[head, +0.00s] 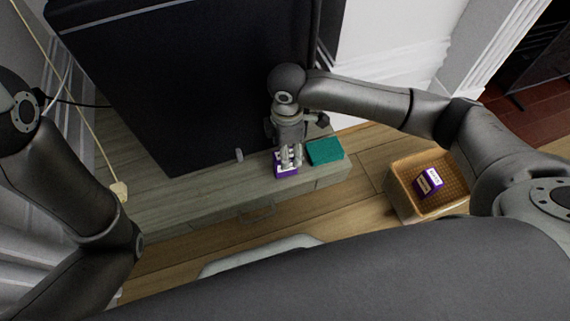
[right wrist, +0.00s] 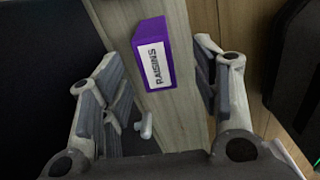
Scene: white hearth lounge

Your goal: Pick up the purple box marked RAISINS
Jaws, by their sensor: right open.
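The purple box marked RAISINS (right wrist: 153,52) lies on a wooden cabinet top, its white label readable in the right wrist view. In the head view the purple box (head: 281,172) shows partly behind my right gripper (head: 289,158). That gripper is open above the box. In the right wrist view the fingers of my right gripper (right wrist: 160,78) stand apart to the left and right of the box, with the box a little beyond them. I cannot tell whether they touch it. My left arm shows at the left, but its gripper is out of view.
A teal book-like item (head: 325,151) lies right of the box on the cabinet (head: 205,187). A large black screen-like panel (head: 190,80) stands behind. A woven basket (head: 398,196) on the floor holds another purple box (head: 428,183). A small pale peg (head: 239,154) stands to the left.

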